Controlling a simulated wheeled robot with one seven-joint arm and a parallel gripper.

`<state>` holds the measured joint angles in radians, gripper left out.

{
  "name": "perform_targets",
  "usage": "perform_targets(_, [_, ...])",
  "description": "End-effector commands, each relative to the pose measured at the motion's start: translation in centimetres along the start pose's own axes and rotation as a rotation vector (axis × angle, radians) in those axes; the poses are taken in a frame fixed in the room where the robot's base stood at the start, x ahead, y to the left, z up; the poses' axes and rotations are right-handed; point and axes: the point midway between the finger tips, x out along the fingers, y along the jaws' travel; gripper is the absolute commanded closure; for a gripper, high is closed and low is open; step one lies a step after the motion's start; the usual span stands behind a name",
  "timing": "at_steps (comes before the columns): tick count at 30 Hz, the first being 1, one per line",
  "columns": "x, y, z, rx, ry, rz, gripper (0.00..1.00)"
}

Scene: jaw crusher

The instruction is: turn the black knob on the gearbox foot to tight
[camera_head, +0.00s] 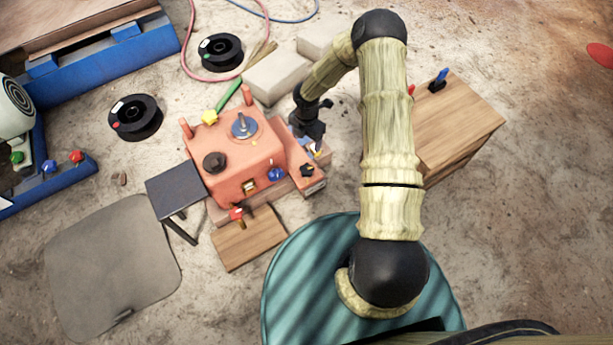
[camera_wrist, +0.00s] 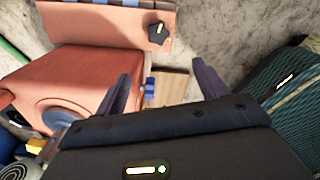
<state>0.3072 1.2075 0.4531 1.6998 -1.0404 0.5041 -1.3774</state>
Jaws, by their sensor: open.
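The orange gearbox (camera_head: 262,150) stands on the floor in the head view, and its body (camera_wrist: 85,85) fills the left of the wrist view. A black star-shaped knob (camera_head: 307,170) sits on its foot at the right side. In the wrist view the knob (camera_wrist: 158,36) has a pale mark and lies on the orange foot (camera_wrist: 100,28), beyond my fingertips. My gripper (camera_wrist: 163,80) is open, with nothing between its fingers. In the head view my gripper (camera_head: 312,130) is beside the gearbox's right side, above and behind the knob, apart from it.
A wooden cabinet (camera_head: 465,115) stands to the right, with a blue-handled item (camera_head: 438,80) on top. A dark stool (camera_head: 175,188) and a wooden block (camera_head: 250,238) are near the gearbox's left and front. Pale blocks (camera_head: 275,75) and black spools (camera_head: 135,117) lie behind and left.

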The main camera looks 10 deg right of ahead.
Motion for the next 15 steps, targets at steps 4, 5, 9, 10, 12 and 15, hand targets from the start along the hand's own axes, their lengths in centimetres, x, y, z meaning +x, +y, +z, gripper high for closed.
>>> perform_targets(4, [2.95,0.34,0.18,-0.064,0.005,0.007,0.28])
perform_targets(5, [3.01,0.35,0.18,-0.068,0.005,0.007,0.28])
perform_targets(9, [2.82,0.35,0.18,-0.07,0.005,0.007,0.28])
perform_targets(10, [2.81,0.34,0.17,-0.07,0.005,0.007,0.28])
perform_targets(12, [2.81,0.34,0.16,-0.069,0.005,0.007,0.28])
perform_targets(15, [2.97,0.33,0.15,-0.069,0.005,0.007,0.28])
